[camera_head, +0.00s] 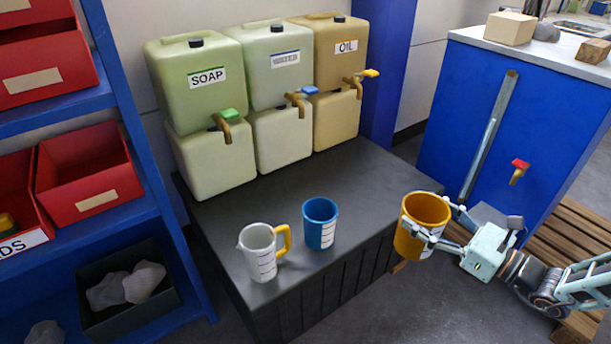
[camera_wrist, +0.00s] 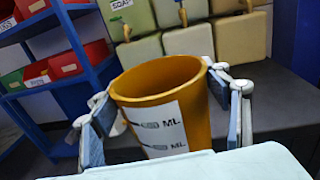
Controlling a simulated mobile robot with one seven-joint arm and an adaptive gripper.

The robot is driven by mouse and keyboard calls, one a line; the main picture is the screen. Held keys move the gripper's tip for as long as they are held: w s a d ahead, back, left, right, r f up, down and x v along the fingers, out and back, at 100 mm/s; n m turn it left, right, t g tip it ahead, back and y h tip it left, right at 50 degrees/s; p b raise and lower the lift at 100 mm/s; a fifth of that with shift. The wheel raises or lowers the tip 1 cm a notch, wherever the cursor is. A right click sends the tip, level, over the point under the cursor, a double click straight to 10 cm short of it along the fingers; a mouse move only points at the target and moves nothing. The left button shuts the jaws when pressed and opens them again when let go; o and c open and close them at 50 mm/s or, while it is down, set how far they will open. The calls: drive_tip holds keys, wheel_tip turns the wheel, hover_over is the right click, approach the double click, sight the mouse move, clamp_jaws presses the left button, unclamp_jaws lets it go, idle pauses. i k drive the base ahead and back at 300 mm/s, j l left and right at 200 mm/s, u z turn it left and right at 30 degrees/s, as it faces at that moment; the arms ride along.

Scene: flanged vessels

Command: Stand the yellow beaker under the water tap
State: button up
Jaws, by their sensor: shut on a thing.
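The yellow beaker (camera_head: 421,211) is upright, held clear of the floor just off the right edge of the dark bench. In the wrist view the beaker (camera_wrist: 158,88) shows a white ML scale and its open mouth. My gripper (camera_head: 430,228) is shut on the beaker's sides, one finger on each side. The middle canister stack (camera_head: 276,70) has a tap with a blue handle (camera_head: 302,92); its label is too blurred to read surely. The bench top below that tap is bare.
The dark bench (camera_head: 365,185) also carries a blue beaker (camera_head: 320,225) and a clear jug with a yellow handle (camera_head: 261,254) at its front. SOAP (camera_head: 195,85) and OIL (camera_head: 335,50) canisters flank the middle stack. A blue cabinet (camera_head: 510,110) stands right.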

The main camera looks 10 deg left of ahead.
sight(308, 174)
drive_tip(key=i+l+u, duration=0.25)
drive_tip(key=i+l, duration=0.25)
drive_tip(key=i+u, duration=0.1)
drive_tip(key=i, duration=0.55)
